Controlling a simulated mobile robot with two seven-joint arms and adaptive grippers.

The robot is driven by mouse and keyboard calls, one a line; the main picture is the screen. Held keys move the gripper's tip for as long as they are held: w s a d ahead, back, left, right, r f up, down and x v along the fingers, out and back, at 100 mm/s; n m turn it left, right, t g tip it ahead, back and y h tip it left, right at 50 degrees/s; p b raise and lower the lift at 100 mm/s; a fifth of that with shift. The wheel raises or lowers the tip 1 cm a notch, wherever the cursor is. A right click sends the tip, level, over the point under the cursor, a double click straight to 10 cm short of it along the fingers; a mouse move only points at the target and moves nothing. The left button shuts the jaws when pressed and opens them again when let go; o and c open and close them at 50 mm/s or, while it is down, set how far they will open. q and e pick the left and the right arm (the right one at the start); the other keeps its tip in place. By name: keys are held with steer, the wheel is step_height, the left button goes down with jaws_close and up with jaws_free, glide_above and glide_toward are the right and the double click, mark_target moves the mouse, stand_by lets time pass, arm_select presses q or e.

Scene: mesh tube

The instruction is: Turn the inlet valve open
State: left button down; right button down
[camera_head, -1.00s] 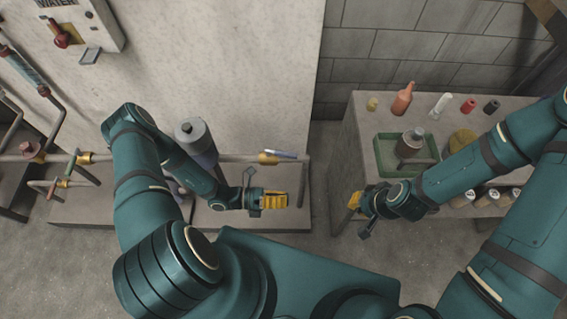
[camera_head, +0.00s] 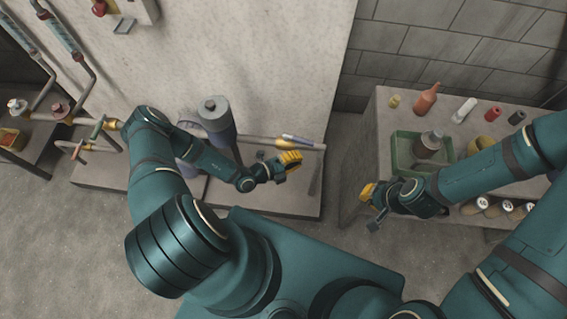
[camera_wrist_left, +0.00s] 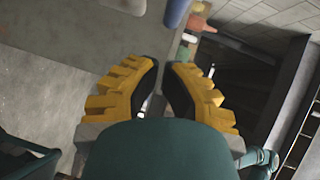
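Which fitting is the inlet valve I cannot tell. A horizontal pipe (camera_head: 255,140) runs along the wall base, with a brass fitting (camera_head: 283,141) and a blue-grey lever (camera_head: 297,138) at its right end. At left, a valve with a green handle (camera_head: 98,127) and a red knob (camera_head: 62,113) sit on the pipework. My left gripper (camera_head: 291,160) is in front of the lever, seemingly apart from it. In the left wrist view its yellow fingers (camera_wrist_left: 161,72) leave a narrow gap and hold nothing visible. My right gripper (camera_head: 368,196) hangs left of the bench; its fingers are unclear.
A grey-capped cylinder (camera_head: 215,117) stands behind my left forearm. A bench (camera_head: 385,120) at right holds a green tray (camera_head: 394,153), an orange bottle (camera_head: 426,99) and several small items. A control box (camera_head: 142,10) hangs on the wall. Bare floor lies at lower left.

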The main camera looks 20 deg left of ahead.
mark_target(304, 147)
arm_select(q)
steer(key=shift+w+f, duration=0.25)
steer(key=shift+w, duration=0.9)
steer(key=shift+w+f, duration=0.2)
steer(key=shift+w, duration=0.9)
arm_select(e)
steer(key=shift+s+f, duration=0.1)
steer(key=shift+f, duration=0.15)
arm_select(q)
steer(key=shift+w+d+f+b, duration=0.1)
steer(key=shift+w+d+b, duration=0.05)
steer(key=shift+w+b, duration=0.75)
arm_select(e)
steer(key=shift+s+f, duration=0.2)
steer(key=shift+f, duration=0.4)
arm_select(q)
steer(key=shift+s, duration=0.1)
